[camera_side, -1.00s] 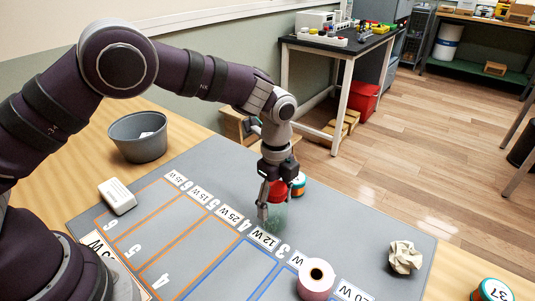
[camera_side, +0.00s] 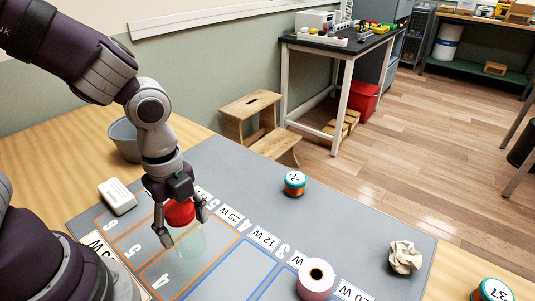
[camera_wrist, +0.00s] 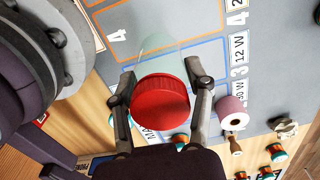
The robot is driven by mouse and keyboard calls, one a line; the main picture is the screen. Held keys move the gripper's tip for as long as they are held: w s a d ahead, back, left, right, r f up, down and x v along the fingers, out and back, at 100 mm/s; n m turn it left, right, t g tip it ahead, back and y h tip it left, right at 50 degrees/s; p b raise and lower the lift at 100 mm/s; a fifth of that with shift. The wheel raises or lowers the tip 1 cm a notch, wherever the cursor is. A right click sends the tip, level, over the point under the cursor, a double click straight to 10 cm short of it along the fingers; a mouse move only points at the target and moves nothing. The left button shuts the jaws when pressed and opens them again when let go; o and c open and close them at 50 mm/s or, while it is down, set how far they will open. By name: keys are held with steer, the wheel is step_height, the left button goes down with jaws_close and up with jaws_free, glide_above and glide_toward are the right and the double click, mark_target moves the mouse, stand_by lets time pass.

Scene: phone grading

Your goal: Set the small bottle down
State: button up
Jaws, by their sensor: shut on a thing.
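The small bottle has a red lid and a clear, pale green body (camera_side: 190,243). My gripper (camera_side: 184,226) is shut on it from above, one finger on each side. The bottle is upright over the orange-outlined lanes of the grey mat (camera_side: 330,215), near a number 4. I cannot tell whether its base touches the mat. In the wrist view the red lid (camera_wrist: 160,100) fills the space between the fingers of my gripper (camera_wrist: 160,84), with the clear body beyond it.
A grey bin (camera_side: 124,140) and a white block (camera_side: 117,196) are at the left. A teal-and-orange jar (camera_side: 294,183), a pink roll (camera_side: 315,279) and crumpled paper (camera_side: 405,257) are on the mat to the right. The blue-outlined lanes beside the bottle look empty.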

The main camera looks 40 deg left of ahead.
steer(key=w+a+r+n, duration=0.6)
steer(key=w+r+n, duration=0.4)
steer(key=n, duration=0.9)
steer(key=s+a+f, duration=0.5)
steer(key=s+a, duration=0.2)
steer(key=s, duration=0.1)
steer(key=s+a+f, duration=0.5)
steer(key=s+a, duration=0.1)
steer(key=s, duration=0.3)
steer(key=w+a, duration=0.3)
steer(key=a, duration=0.1)
steer(key=w+a+f, duration=0.1)
steer(key=w+a, duration=0.2)
steer(key=a, duration=0.1)
steer(key=w+a, duration=0.3)
steer(key=a, duration=0.1)
steer(key=shift+w+a+f, duration=0.25)
steer(key=shift+a+f, duration=0.1)
steer(key=shift+f, duration=1.75)
steer(key=shift+f, duration=0.1)
steer(key=o, duration=1.2)
